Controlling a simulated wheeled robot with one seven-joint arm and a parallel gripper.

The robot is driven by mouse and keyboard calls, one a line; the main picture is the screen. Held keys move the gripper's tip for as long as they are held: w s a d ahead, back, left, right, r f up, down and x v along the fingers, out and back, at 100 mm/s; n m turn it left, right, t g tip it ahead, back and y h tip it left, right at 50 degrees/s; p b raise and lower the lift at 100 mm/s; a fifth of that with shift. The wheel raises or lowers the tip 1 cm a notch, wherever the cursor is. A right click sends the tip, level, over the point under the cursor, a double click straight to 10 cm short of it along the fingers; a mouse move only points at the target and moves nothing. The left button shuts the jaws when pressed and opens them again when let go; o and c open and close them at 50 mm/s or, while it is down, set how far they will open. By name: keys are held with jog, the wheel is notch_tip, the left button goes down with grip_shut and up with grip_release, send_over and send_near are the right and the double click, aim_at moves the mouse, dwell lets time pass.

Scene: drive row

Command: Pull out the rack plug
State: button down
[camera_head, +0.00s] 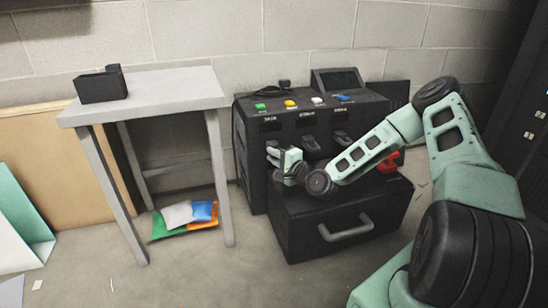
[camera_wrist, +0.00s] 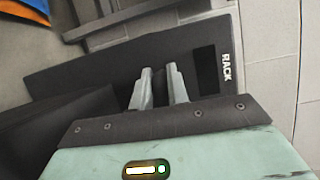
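The black unit (camera_head: 258,165) stands against the wall, with a row of dark plugs or handles on its front. The panel marked RACK (camera_wrist: 226,67) shows in the wrist view, with a darker rectangle (camera_wrist: 205,68) beside the lettering. My gripper (camera_head: 275,151) is at the leftmost position of that row. In the wrist view, my gripper (camera_wrist: 160,70) has its two pale fingertips a small gap apart, in front of the panel. The gap between them is dark, so I cannot make out the rack plug or whether the fingers hold it.
A black drawer box (camera_head: 300,232) with a grey handle (camera_head: 346,228) stands below the unit. A grey table (camera_head: 165,88) with a small black bin (camera_head: 101,88) is to the left. Coloured packets (camera_head: 178,215) lie beneath it. The floor in front is mostly clear.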

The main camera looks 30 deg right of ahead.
jog(key=shift+s+a+p, duration=0.25)
jog(key=shift+s+p, duration=0.5)
jog(key=shift+s, duration=0.15)
jog(key=shift+s+a, duration=0.1)
jog(key=shift+s, duration=0.25)
jog(key=shift+s+f, duration=0.1)
jog(key=shift+f, duration=0.1)
jog(key=c, duration=1.4)
grip_release()
jog(key=shift+r, duration=0.1)
jog(key=shift+s+p, duration=0.35)
jog(key=s+p, duration=0.2)
jog(key=s, duration=0.3)
jog(key=s+d+p, duration=0.1)
jog(key=s+p, duration=0.1)
jog(key=s, duration=0.4)
jog(key=s+d+p, duration=0.1)
jog(key=s+p, duration=0.1)
jog(key=s, duration=0.3)
jog(key=shift+s+r, duration=0.3)
jog(key=shift+s, duration=0.05)
